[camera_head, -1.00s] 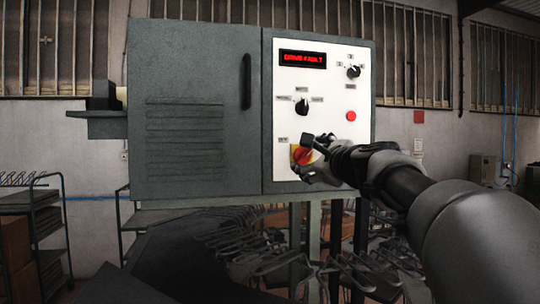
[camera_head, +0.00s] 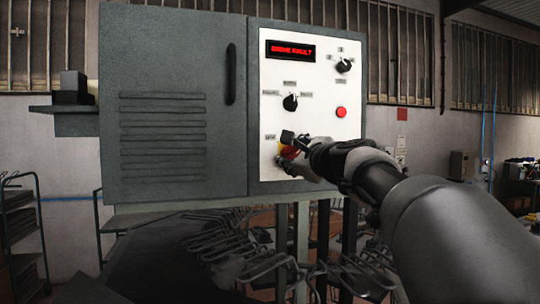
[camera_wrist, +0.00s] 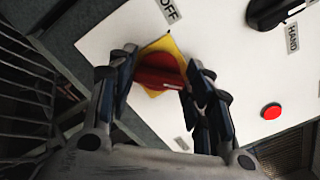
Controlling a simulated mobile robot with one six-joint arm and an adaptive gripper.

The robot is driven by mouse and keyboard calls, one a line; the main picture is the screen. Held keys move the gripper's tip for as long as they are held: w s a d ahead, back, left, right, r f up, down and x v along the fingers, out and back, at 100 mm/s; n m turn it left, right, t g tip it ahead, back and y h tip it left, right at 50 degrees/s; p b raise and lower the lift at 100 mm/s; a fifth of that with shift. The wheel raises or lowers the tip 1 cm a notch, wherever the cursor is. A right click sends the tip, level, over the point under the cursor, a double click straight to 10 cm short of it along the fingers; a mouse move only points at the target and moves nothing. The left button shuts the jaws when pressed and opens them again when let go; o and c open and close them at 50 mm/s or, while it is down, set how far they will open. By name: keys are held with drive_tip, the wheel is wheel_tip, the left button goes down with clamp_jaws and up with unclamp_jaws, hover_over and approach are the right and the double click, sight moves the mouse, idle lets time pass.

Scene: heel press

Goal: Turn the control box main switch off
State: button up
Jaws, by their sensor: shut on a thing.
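The control box (camera_head: 175,105) is a grey cabinet with a white panel on its right side. The main switch (camera_wrist: 160,72) is a red rotary handle on a yellow square plate (camera_wrist: 162,45), low on the panel. An OFF label sits beside the plate in the wrist view. In the head view the switch (camera_head: 289,152) is partly hidden by my gripper (camera_head: 291,160). In the wrist view my gripper (camera_wrist: 158,90) has its two fingers on either side of the red handle, shut on it. The display (camera_head: 290,50) shows red text that seems to read DRIVE FAULT.
Two black selector knobs, one at the panel's middle (camera_head: 290,102) and one at upper right (camera_head: 343,65), and a red button (camera_head: 341,112) are near my gripper. A rack of metal hooks (camera_head: 230,245) stands below the box. A wire rack (camera_head: 22,230) is at left.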

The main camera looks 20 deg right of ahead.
drive_tip(key=c, duration=0.4)
drive_tip(key=shift+n, duration=0.3)
drive_tip(key=n+b, duration=0.2)
drive_tip(key=n, duration=0.1)
drive_tip(key=shift+a+f+n, duration=0.1)
drive_tip(key=shift+f+n, duration=0.05)
drive_tip(key=shift+n, duration=0.15)
drive_tip(key=n+b, duration=0.2)
drive_tip(key=n, duration=0.2)
drive_tip(key=shift+f+b, duration=0.1)
drive_tip(key=shift+b, duration=0.3)
drive_tip(key=n+b, duration=0.2)
drive_tip(key=n, duration=0.3)
drive_tip(key=shift+f+n+b, duration=0.1)
drive_tip(key=shift+n+b, duration=0.25)
drive_tip(key=shift+n, duration=0.05)
drive_tip(key=shift+n+b, duration=0.8)
drive_tip(key=shift+n, duration=1.1)
